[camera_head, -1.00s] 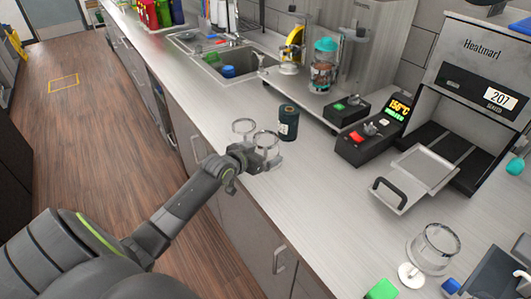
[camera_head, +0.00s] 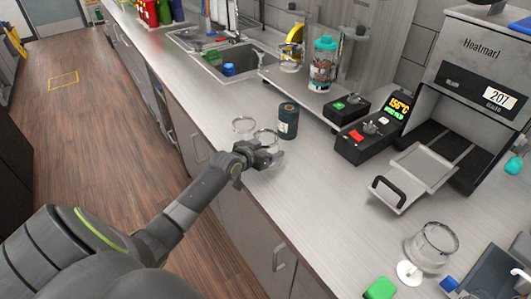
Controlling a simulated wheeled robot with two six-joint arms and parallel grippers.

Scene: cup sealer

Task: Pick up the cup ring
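I cannot tell for sure which is the cup ring. My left gripper (camera_head: 268,156) is low over the counter edge, right at the nearer clear piece, and its fingers partly hide it. I cannot see whether the fingers are open or closed on it. My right gripper is not in view.
A green block (camera_head: 380,288) lies in front.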

